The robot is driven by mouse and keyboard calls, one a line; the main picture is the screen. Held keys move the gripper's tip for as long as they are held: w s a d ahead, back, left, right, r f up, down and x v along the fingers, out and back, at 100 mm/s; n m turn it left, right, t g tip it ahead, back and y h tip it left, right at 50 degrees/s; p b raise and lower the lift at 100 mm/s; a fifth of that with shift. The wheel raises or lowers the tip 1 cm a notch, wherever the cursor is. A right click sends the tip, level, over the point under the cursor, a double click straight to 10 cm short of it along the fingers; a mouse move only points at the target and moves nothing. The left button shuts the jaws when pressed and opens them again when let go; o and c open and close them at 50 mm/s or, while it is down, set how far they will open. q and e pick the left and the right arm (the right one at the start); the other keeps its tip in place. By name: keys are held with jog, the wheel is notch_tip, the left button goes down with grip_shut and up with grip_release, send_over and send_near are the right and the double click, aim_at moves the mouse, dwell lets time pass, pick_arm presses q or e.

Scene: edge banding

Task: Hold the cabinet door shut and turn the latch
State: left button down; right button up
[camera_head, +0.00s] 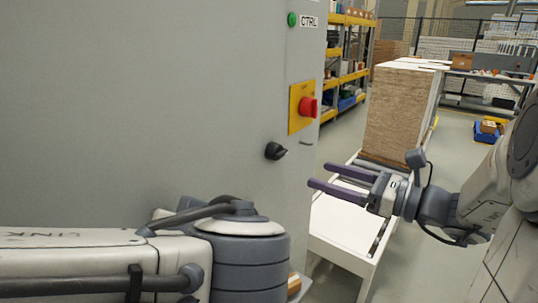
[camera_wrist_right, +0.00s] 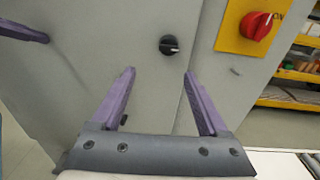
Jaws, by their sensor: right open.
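The grey cabinet door (camera_head: 150,100) fills the left of the head view and also shows in the wrist view (camera_wrist_right: 110,45). It looks shut, with a thin seam beside the latch. The latch, a small black knob (camera_head: 276,151), is on its right part; in the wrist view the latch (camera_wrist_right: 169,45) is beyond my right fingertips. My right gripper (camera_head: 320,175) has purple fingers and is open, empty and apart from the latch. In the wrist view the open right fingers (camera_wrist_right: 159,73) point toward it. One purple finger of my left gripper (camera_wrist_right: 22,32) shows close to the door; contact is unclear.
A red switch (camera_head: 309,107) on a yellow plate is above and right of the latch. A green button (camera_head: 292,19) is higher up. A white-topped conveyor (camera_head: 345,225) and a stack of boards (camera_head: 400,110) stand right of the cabinet. Shelves (camera_head: 352,50) stand behind.

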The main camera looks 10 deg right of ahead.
aim_at(284, 155)
jog(key=shift+m+t, duration=0.3)
jog(key=x, duration=0.7)
jog(key=d+x, duration=0.1)
jog(key=x, duration=0.3)
jog(key=shift+w+a+r, duration=0.2)
jog(key=shift+w, duration=0.35)
grip_shut()
